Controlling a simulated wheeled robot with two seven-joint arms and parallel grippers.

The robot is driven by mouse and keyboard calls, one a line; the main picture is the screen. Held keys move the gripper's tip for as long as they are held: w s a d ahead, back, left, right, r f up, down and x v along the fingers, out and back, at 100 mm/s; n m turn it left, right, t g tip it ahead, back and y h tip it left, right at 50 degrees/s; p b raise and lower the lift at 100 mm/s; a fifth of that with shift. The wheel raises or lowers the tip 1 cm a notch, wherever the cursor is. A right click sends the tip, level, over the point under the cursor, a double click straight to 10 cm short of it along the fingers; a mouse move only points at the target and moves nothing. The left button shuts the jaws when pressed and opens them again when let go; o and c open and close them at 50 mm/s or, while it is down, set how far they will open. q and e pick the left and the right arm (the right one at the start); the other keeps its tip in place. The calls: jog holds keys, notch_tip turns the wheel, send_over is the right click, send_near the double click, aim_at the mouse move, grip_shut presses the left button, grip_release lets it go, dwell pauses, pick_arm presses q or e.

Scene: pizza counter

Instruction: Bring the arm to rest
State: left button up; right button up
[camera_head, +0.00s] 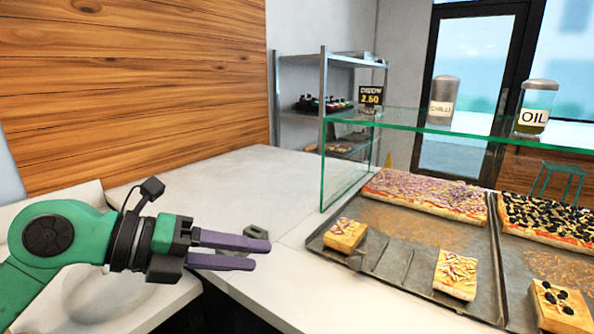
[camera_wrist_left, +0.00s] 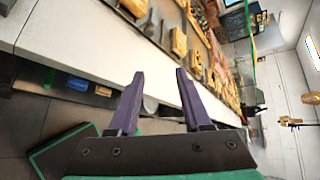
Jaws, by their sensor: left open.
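My left arm comes in from the left in the head view, its gripper (camera_head: 262,252) held above the white counter (camera_head: 215,180). The two purple fingers are apart with nothing between them. In the left wrist view the open gripper (camera_wrist_left: 160,78) also shows empty, with the counter edge and the food beyond it. My right gripper is not in view.
A metal tray (camera_head: 392,262) with pizza pieces lies right of my gripper, under a glass shelf (camera_head: 420,122). The shelf bears a chilli jar (camera_head: 442,100) and an oil jar (camera_head: 536,108). A small grey object (camera_head: 256,232) is behind my fingers.

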pick_arm(q)
jog(key=w+d+r+n+t+h, duration=0.1)
jog(key=d+r+n+t+h, duration=0.25)
jog(key=r+h, duration=0.4)
jog(key=w+a+f+n+t+y, duration=0.2)
jog(key=w+a+n+t+y, duration=0.3)
jog(key=n, duration=0.4)
jog(key=w+a+f+n+t+y, duration=0.2)
jog(key=a+n+t+y, duration=0.35)
jog(key=n+t, duration=0.3)
jog(key=a+f+n+g+y, duration=0.4)
jog(key=a+f+n+y, duration=0.15)
jog(key=f, duration=0.45)
jog(key=a+f+n+g+y, duration=0.35)
jog(key=f+n+y, duration=0.2)
jog(key=f, duration=0.55)
jog(key=s+f+n+g+h, duration=0.2)
jog(key=s+f+g, duration=1)
jog(key=s+f, duration=0.85)
notch_tip(320, 180, down, 20)
jog(key=p, duration=0.2)
jog(key=s+a+f+g+p, duration=0.2)
jog(key=s+f, duration=1.1)
jog(key=s, duration=0.4)
jog(key=shift+s+a+f, duration=0.15)
jog(key=shift+s+f, duration=0.05)
jog(key=shift+s, duration=0.15)
